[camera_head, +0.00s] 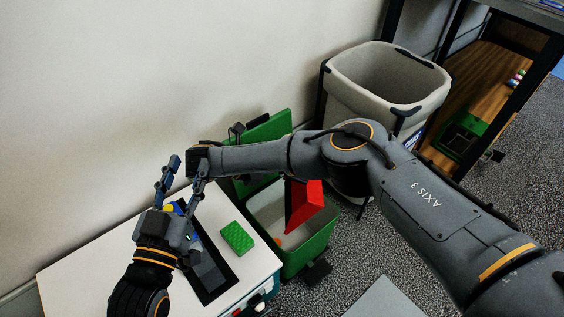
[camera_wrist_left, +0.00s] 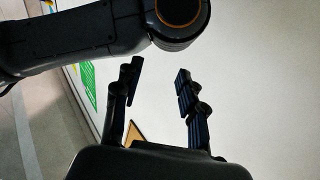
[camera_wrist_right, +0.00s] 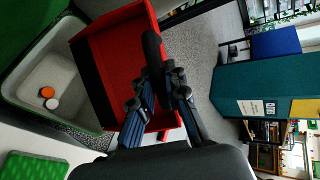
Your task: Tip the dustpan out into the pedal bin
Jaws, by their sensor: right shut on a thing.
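The red dustpan (camera_head: 303,203) hangs steeply tilted over the open green pedal bin (camera_head: 318,247). In the right wrist view the dustpan (camera_wrist_right: 119,62) shows a red tray with a dark strip at the bin side; I see nothing lying in it. My right gripper (camera_wrist_right: 160,85) is shut on its black handle (camera_wrist_right: 152,47); in the head view my right arm hides it. An orange piece (camera_wrist_right: 47,92) and a white piece (camera_wrist_right: 52,104) lie in the bin's pale liner. My left gripper (camera_head: 182,170) is open and empty above the white tabletop.
The bin's green lid (camera_head: 262,137) stands up against the wall. A green sponge-like block (camera_head: 237,237) lies on the white table (camera_head: 85,270) beside a dark tray (camera_head: 222,287). A large grey bin (camera_head: 385,78) stands behind. My right forearm crosses above the pedal bin.

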